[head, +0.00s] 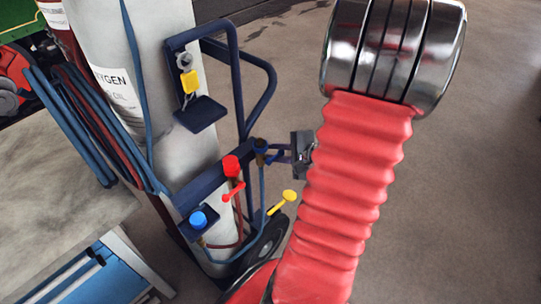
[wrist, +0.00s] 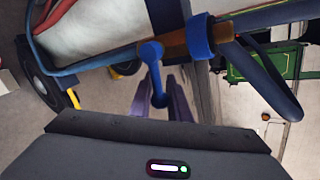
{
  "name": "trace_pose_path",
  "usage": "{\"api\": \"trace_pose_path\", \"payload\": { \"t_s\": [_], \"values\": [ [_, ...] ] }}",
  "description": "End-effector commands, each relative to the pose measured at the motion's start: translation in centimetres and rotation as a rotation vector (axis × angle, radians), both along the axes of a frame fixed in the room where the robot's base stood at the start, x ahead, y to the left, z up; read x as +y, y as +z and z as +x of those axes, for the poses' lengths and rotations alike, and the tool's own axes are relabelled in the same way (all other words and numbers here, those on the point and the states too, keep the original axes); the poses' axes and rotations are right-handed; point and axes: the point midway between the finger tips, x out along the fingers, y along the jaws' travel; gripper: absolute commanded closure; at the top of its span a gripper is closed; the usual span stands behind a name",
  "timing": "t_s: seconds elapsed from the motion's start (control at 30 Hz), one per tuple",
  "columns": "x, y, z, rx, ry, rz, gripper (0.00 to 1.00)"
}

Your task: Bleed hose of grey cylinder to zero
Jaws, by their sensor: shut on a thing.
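The grey cylinder (head: 150,110), with an "OXYGEN" label, stands upright on a dark blue trolley; its pale side also shows in the wrist view (wrist: 95,30). Blue hoses (head: 135,60) hang beside it. My gripper (head: 277,152) is at the trolley's right side by a blue fitting (head: 261,145), partly hidden behind my red arm. In the wrist view my gripper (wrist: 160,88) is shut on a small blue lever (wrist: 153,58), which lies between the fingers. A blue ring-shaped knob (wrist: 200,36) is just right of the lever.
A red knob (head: 231,166), a blue knob (head: 198,219), a red lever (head: 232,191) and a yellow lever (head: 288,196) sit close to my gripper. A yellow tag (head: 190,81) hangs above. A worktop (head: 60,200) stands left. Floor at right is clear.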

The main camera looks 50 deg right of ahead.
Motion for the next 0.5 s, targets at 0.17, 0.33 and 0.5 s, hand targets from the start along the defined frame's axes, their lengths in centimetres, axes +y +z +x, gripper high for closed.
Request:
{"api": "trace_pose_path", "payload": {
  "t_s": [0.17,0.33,0.5],
  "values": [
    [-0.02,0.41,-0.02,-0.001,0.003,-0.087,1.00],
    [-0.06,0.60,-0.03,-0.002,0.003,-0.128,1.00],
    [-0.08,0.65,-0.01,-0.003,0.004,-0.138,1.00]
  ]
}}
